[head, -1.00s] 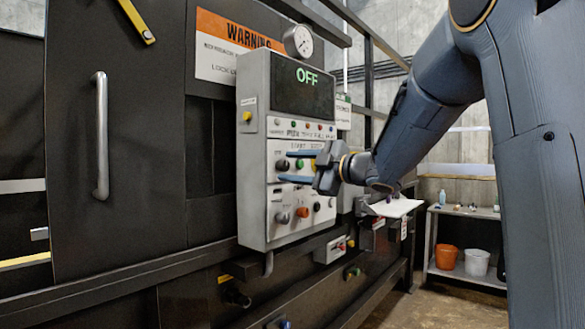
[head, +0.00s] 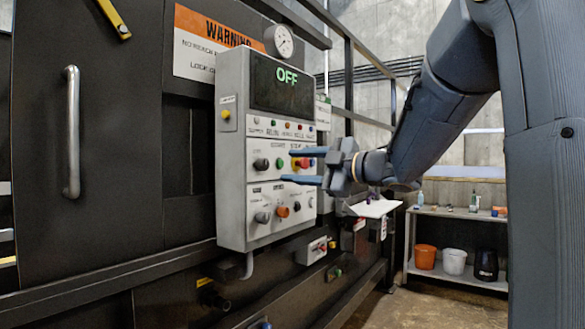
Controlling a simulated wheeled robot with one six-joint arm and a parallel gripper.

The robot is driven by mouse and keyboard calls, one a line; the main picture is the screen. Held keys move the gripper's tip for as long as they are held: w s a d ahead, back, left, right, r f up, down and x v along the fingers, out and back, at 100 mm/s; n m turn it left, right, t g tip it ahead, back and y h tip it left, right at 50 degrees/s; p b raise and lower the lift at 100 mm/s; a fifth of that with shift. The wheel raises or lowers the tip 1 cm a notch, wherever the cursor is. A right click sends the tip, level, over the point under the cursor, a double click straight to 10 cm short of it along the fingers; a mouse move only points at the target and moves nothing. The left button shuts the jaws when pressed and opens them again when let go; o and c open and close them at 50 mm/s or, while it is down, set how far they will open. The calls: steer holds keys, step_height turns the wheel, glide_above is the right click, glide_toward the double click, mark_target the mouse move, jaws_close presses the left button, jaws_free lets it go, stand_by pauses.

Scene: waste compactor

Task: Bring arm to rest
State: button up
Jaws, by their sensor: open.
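My gripper (head: 306,167) is open and empty, its two blue fingers pointing left at the control panel. My arm reaches in from the upper right. The grey control panel (head: 232,180) is on the front of the compactor, with a dark display reading OFF (head: 287,76). The fingers overlap the right side of the panel in the picture, near the knobs and buttons. I cannot tell whether they touch it. A red button (head: 304,162) shows between the fingers. A green button (head: 280,163) and a dark knob (head: 261,164) are to its left.
The black compactor door with a vertical handle (head: 72,130) fills the left. A rail (head: 130,270) runs below the panel. A white sheet (head: 374,208) juts out behind my gripper. A shelf with buckets (head: 425,257) stands at the back right. Some floor (head: 410,308) is clear.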

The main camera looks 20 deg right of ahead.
steer(key=w+d+f+m+t+h, duration=0.2)
steer(key=w+f+m+h, duration=0.2)
steer(key=f+m+h, duration=0.3)
steer(key=s+d+f+m+g+h, duration=0.15)
steer(key=f+m, duration=0.25)
steer(key=f, duration=0.4)
steer(key=s+f+m+g+h, duration=0.3)
steer(key=f, duration=0.6)
steer(key=s+a+f+m+g, duration=0.1)
steer(key=s+a+f+g, duration=0.2)
steer(key=s+f, duration=0.3)
steer(key=s+a+f+m+g, duration=0.2)
steer(key=s+f+g, duration=0.3)
steer(key=s, duration=0.7)
steer(key=s+a+f+m+g, duration=0.2)
steer(key=s+a+f+g, duration=0.2)
steer(key=s+f, duration=0.5)
steer(key=shift+s+y, duration=0.4)
steer(key=shift+y, duration=0.05)
steer(key=shift+w, duration=0.1)
